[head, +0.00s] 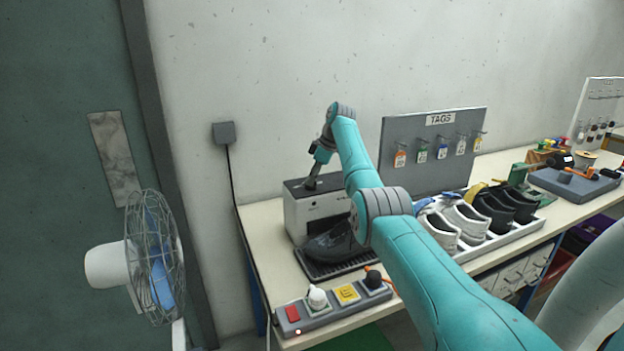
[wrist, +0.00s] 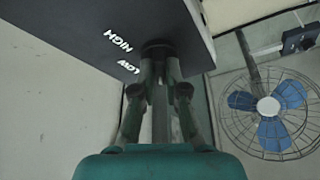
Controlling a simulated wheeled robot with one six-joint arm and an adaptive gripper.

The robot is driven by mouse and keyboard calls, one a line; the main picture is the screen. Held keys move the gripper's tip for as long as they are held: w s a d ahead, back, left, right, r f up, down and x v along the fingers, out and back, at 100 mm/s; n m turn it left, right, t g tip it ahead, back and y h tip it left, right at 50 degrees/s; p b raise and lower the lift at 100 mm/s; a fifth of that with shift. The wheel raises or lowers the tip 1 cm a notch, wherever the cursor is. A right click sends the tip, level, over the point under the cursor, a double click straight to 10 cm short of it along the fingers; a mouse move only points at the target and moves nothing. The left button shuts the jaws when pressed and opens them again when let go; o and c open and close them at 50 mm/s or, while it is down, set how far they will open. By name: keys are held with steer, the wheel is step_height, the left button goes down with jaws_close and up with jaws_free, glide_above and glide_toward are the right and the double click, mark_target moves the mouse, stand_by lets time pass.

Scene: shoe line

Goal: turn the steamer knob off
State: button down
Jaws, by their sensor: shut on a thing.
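The steamer is a white box with a dark top (head: 298,187), standing on the bench against the wall in the head view. My gripper (head: 311,183) reaches down to that top from above. In the wrist view the steamer's dark panel (wrist: 90,25) carries the words HIGH and LOW. The dark round knob (wrist: 158,45) sits beside these words, and my gripper (wrist: 160,58) is shut on it. The fingers cover part of the knob, and I cannot read which setting it points to. In the head view the knob is hidden by my fingers.
A dark shoe (head: 333,243) sits on a black grate in front of the steamer. A strip with a red switch (head: 292,314) lies at the bench's front. A tag board (head: 432,150) and a tray of shoes (head: 475,252) stand to the right. A fan (head: 155,262) is at left.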

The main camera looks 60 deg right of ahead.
stand_by(0.4)
steer(key=c, duration=1.2)
jaws_free()
steer(key=shift+r, duration=0.1)
steer(key=v, duration=1.1)
steer(key=shift+r, duration=0.4)
steer(key=shift+s+d, duration=0.1)
